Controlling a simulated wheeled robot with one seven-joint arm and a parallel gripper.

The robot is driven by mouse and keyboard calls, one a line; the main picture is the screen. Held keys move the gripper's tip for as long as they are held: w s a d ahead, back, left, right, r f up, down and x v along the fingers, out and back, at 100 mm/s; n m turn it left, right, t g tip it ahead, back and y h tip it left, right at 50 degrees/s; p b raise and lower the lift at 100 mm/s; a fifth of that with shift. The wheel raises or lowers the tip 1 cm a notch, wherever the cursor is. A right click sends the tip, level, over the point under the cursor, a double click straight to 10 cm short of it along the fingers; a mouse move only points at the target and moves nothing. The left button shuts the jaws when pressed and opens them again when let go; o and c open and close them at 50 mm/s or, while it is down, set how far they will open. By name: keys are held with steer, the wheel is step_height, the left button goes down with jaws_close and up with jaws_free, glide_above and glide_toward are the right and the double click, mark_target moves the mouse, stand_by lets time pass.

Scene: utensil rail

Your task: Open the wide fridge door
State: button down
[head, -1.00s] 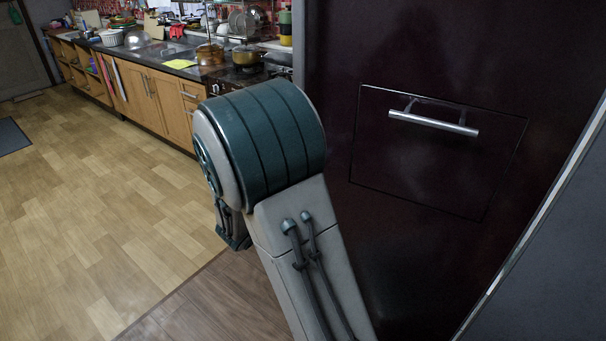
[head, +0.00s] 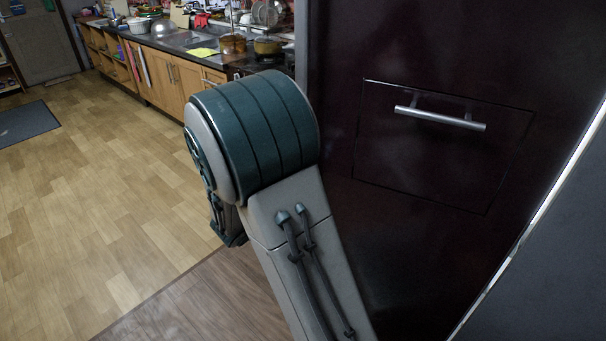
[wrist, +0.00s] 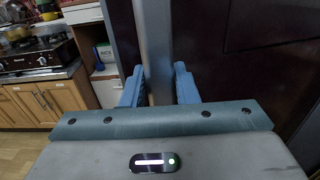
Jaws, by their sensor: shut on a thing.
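The wide fridge door (head: 420,250) is a dark, glossy panel filling the right of the head view. It bears an outlined rectangular hatch with a short horizontal silver handle (head: 440,117). In the wrist view, a vertical grey bar handle (wrist: 153,35) stands in front of the dark door (wrist: 215,50). My gripper (wrist: 159,88) has its blue fingers on both sides of this bar and is shut on it. My gripper and the vertical handle do not show in the head view, where my arm covers part of the door. I cannot tell how far the door stands open.
A bright metal edge (head: 530,225) runs down the door's right side, beside a grey surface. A wooden kitchen counter (head: 165,80) with pots stands at the back left. A stove (wrist: 35,58) shows in the wrist view. The wooden floor (head: 100,200) at left is clear.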

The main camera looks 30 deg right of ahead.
steer(key=c, duration=1.2)
jaws_free()
steer(key=shift+a, duration=0.1)
steer(key=b+v, duration=0.1)
steer(key=v, duration=1.2)
steer(key=shift+s+a, duration=0.15)
steer(key=shift+a, duration=0.1)
